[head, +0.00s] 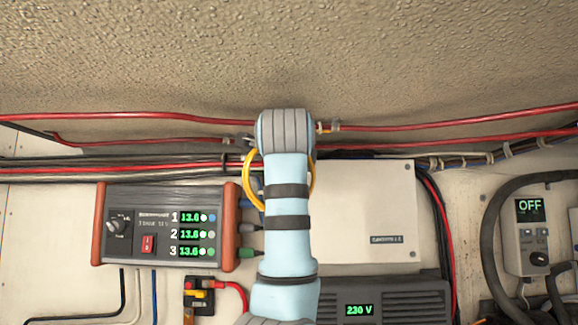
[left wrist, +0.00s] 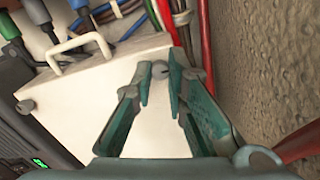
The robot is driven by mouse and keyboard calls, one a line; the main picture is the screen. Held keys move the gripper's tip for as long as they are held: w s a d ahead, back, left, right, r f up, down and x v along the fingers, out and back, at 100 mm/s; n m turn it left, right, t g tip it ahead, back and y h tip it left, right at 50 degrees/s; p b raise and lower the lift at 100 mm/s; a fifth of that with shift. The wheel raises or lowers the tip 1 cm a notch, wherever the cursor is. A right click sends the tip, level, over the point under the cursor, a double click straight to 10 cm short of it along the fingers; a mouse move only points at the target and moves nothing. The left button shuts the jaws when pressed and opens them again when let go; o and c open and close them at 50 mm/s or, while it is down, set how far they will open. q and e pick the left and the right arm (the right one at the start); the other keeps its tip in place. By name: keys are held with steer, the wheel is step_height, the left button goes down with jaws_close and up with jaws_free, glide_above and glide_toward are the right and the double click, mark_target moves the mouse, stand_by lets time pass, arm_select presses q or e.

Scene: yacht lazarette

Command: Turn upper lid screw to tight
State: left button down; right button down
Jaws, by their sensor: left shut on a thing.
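The white box lid (head: 350,210) is on the wall right of my left arm, and its pale face also fills the middle of the left wrist view (left wrist: 95,110). In that view, my left gripper (left wrist: 160,72) has its teal fingers closed around the grey upper lid screw (left wrist: 160,71). A second lid screw (left wrist: 26,105) is free at the left. My arm hides the gripper and the held screw in the head view. The screw's slot or angle cannot be made out.
Red cables (head: 420,125) run along the textured surface above. A charger with green readouts (head: 165,225) is at left and a 230 V unit (head: 395,300) below. A yellow loop (head: 249,180) is behind my arm. A wire handle (left wrist: 80,50) stands at the lid edge.

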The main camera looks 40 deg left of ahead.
arm_select(q)
steer(key=shift+r, duration=0.2)
steer(key=c, duration=1.8)
jaws_free()
steer(key=shift+c, duration=0.2)
steer(key=shift+o, duration=1.3)
steer(key=shift+f, duration=0.1)
steer(key=shift+w+a, duration=0.1)
steer(key=shift+f, duration=0.1)
steer(key=v, duration=1.1)
steer(key=shift+s+d, duration=0.25)
steer(key=shift+s, duration=0.05)
